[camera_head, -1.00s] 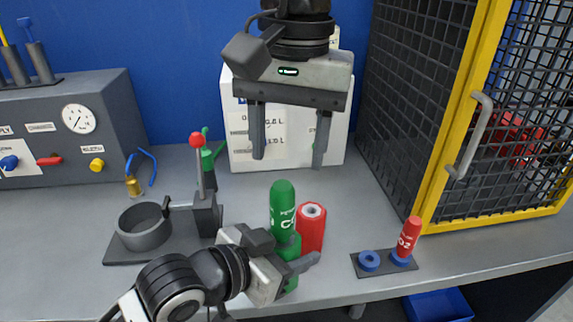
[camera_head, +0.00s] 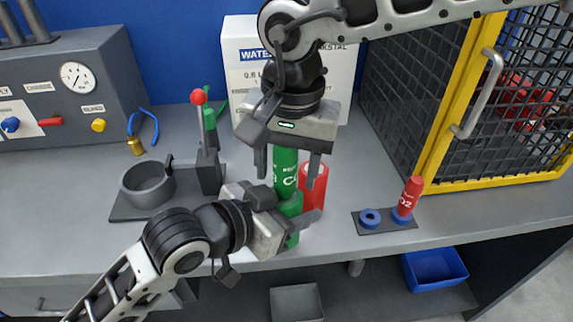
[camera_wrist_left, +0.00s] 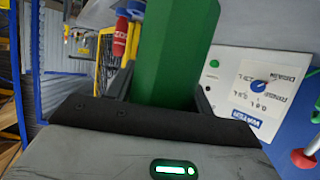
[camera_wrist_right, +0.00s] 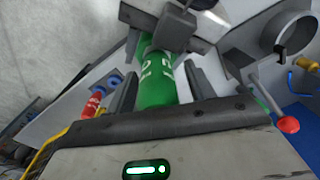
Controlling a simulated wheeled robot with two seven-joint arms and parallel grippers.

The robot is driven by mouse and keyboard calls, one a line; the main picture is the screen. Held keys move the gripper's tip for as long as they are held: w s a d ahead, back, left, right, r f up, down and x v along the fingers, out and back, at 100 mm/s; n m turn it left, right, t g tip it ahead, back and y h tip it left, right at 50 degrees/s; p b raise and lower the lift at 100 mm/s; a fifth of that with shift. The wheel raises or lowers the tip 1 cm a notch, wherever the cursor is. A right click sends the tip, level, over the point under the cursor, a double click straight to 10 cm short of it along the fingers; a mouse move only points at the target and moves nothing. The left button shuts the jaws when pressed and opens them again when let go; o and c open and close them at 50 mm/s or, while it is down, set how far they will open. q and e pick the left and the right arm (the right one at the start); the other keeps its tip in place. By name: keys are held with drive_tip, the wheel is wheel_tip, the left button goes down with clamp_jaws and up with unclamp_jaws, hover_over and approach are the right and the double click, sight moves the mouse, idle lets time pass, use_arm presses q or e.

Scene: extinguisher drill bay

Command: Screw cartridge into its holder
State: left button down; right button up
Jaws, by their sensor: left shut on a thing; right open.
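A green cartridge (camera_head: 286,165) with white lettering stands upright on a green holder (camera_head: 291,205) near the table's front edge. My left gripper (camera_head: 292,212) comes in from the left and is shut on the green holder, whose green body fills the middle of the left wrist view (camera_wrist_left: 178,50). My right gripper (camera_head: 288,174) points down from above, open, with one finger on each side of the cartridge. In the right wrist view the cartridge (camera_wrist_right: 156,82) lies between the spread fingers with gaps. I cannot tell how deep the cartridge sits in the holder.
A red cylinder (camera_head: 314,183) stands close to the right of the cartridge. A red cartridge (camera_head: 409,195) stands in a small rack (camera_head: 386,226) further right. A grey cup fixture (camera_head: 147,187) and red-knobbed lever (camera_head: 198,97) are at left. A white box (camera_head: 240,62) and yellow-framed cage (camera_head: 462,100) stand behind.

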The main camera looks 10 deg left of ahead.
drive_tip(key=shift+s+f, duration=0.1)
drive_tip(key=shift+f, duration=0.1)
drive_tip(key=c, duration=1.1)
drive_tip(key=o, duration=1)
drive_tip(key=shift+s, duration=0.1)
drive_tip(key=shift+o, duration=0.2)
drive_tip(key=shift+r, duration=2.3)
drive_tip(key=shift+o, duration=0.3)
